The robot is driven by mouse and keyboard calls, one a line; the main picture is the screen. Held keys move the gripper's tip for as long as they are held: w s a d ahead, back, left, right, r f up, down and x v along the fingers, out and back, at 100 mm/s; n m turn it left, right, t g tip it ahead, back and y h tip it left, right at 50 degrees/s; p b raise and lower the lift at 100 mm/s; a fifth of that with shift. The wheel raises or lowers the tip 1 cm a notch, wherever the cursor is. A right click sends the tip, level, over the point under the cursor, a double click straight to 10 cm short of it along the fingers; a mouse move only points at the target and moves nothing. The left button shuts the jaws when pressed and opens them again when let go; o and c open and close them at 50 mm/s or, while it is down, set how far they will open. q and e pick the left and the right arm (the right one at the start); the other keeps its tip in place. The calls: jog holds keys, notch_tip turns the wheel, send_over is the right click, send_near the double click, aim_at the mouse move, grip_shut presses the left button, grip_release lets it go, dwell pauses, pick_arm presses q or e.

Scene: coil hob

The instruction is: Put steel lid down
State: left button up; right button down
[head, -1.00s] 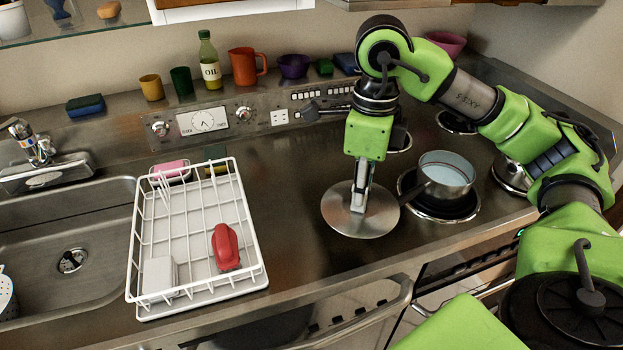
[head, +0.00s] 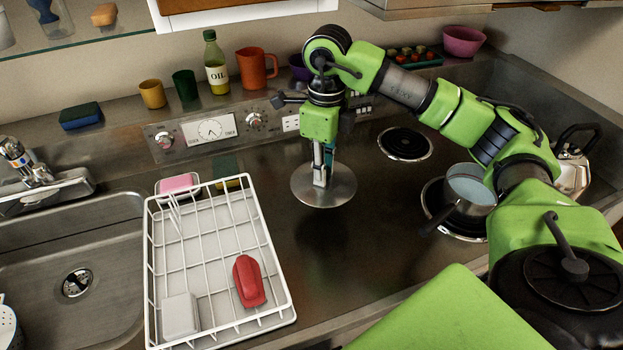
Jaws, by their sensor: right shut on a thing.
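The steel lid (head: 338,192) is a flat round metal disc in the middle of the head view, level with the steel counter (head: 300,258). My right gripper (head: 321,180) points straight down and is shut on the lid at its centre; the fingers hide the grip point. I cannot tell whether the lid touches the counter or is just above it. My left gripper is not in view.
A white dish rack (head: 262,322) stands left of the lid. A kettle (head: 572,172) is far right. Counter around the lid is clear.

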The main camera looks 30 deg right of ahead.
aim_at(311, 169)
jog(key=w+f+p, duration=0.1)
jog(key=w+f, duration=0.2)
jog(key=shift+a+f, duration=0.15)
jog(key=shift+f, duration=0.05)
jog(key=shift+w+f, duration=0.6)
jog(key=shift+f, duration=0.2)
jog(key=shift+w+f, duration=0.15)
jog(key=shift+f, duration=0.05)
notch_tip(311, 169, down, 3)
jog(key=shift+w+p, duration=0.15)
jog(key=shift+p, duration=1)
jog(key=shift+f, duration=0.25)
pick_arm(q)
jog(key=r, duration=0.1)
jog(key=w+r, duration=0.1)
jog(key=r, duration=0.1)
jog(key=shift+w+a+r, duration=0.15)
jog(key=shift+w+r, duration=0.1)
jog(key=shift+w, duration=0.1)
pick_arm(e)
jog(key=shift+f, duration=0.1)
jog(key=c, duration=2.3)
grip_release()
jog(key=shift+f+b, duration=0.1)
jog(key=shift+b, duration=0.2)
jog(key=o, duration=0.4)
